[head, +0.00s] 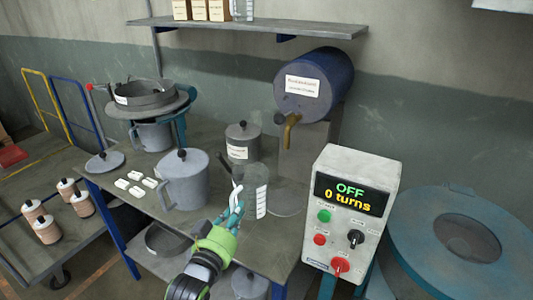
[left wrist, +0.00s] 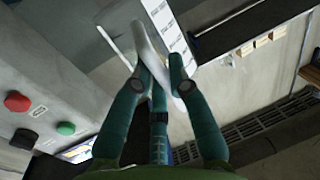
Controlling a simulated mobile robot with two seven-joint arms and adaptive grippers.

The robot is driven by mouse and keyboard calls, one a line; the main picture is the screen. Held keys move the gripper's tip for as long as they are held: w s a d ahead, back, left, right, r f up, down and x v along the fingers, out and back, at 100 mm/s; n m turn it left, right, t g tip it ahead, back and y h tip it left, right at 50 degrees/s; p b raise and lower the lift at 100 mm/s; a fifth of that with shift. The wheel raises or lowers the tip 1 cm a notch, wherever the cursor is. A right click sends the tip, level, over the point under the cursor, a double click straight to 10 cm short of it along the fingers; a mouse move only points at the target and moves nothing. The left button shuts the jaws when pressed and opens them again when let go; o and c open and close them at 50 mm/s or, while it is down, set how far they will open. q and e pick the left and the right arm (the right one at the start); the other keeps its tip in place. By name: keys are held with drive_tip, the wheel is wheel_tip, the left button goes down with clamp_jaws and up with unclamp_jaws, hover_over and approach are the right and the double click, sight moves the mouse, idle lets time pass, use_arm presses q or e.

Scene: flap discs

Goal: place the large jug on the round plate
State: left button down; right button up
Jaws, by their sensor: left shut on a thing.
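A clear jug with white measuring marks (head: 257,191) stands upright in the head view, over the right part of the bench. My left gripper (head: 237,208) is shut on its pale handle. In the left wrist view the fingers (left wrist: 158,68) close around the white handle (left wrist: 148,45), with the marked wall of the jug (left wrist: 172,28) beyond it. I cannot tell whether the jug's base touches the bench. A round grey plate (head: 287,204) lies just right of the jug, below the brass tap (head: 290,122), partly hidden behind the jug. My right gripper is not in view.
A blue barrel (head: 315,85) carries the tap. A control box (head: 350,212) reading "OFF 0 turns" stands close on the right.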

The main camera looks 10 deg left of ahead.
use_arm(q)
drive_tip(key=s+a+n+y, duration=0.1)
drive_tip(key=s+a+y, duration=0.1)
drive_tip(key=s, duration=1.4)
drive_tip(key=shift+a+n+y, duration=0.2)
drive_tip(key=shift+n+y, duration=0.2)
drive_tip(key=shift+f, duration=0.15)
drive_tip(key=w+h, duration=0.1)
drive_tip(key=w, duration=0.4)
drive_tip(key=w+d+m+h, duration=0.1)
drive_tip(key=w, duration=0.4)
drive_tip(key=w+d, duration=0.1)
drive_tip(key=w, duration=0.5)
drive_tip(key=shift+d+m+h, duration=0.2)
drive_tip(key=shift+m+h, duration=0.2)
